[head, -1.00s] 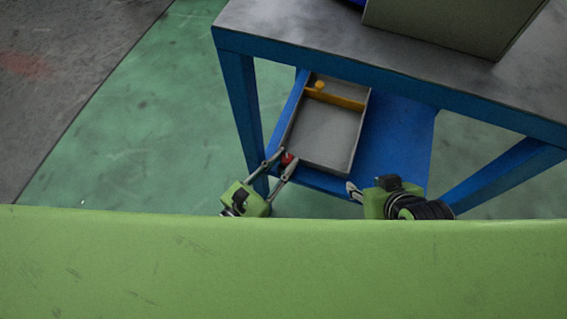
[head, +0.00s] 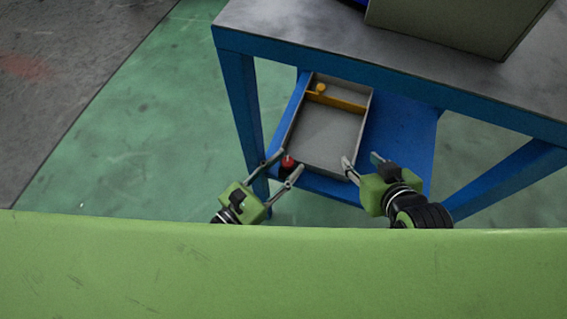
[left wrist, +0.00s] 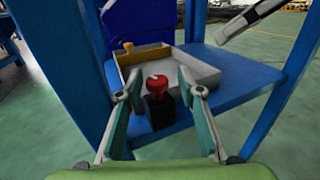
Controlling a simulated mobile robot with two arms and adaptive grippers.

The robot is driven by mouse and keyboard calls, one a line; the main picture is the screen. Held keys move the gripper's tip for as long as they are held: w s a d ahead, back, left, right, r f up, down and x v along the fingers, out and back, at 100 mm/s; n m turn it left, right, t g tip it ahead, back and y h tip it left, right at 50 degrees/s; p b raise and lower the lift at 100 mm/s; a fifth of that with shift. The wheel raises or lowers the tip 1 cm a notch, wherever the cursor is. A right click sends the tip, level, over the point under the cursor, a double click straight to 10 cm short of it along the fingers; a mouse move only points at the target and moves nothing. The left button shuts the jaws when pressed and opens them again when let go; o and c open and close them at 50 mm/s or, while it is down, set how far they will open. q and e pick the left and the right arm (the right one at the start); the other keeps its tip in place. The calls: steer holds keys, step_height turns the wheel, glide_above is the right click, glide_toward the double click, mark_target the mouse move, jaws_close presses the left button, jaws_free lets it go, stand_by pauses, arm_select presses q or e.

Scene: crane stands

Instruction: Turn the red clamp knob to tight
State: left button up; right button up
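The red clamp knob (head: 288,161) sits at the front left corner of the blue lower shelf, beside the grey tray. In the left wrist view the red knob (left wrist: 158,84) stands on a dark block (left wrist: 160,110). My left gripper (head: 285,164) is open, with its fingers reaching toward the knob, one to each side. In the left wrist view a gap shows between each fingertip and the knob. My right gripper (head: 363,163) is open and empty by the tray's front right corner. Any mark for tight on the knob is too small to see.
The grey tray (head: 325,140) with a yellow divider (head: 335,99) and a yellow knob (head: 320,88) stands on the blue shelf (head: 402,130). The tabletop (head: 300,25) overhangs it. A blue table leg (head: 243,110) stands close to my left gripper.

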arm_select(q)
steer(key=shift+w+a, duration=0.25)
steer(key=shift+a, duration=0.05)
stand_by(0.4)
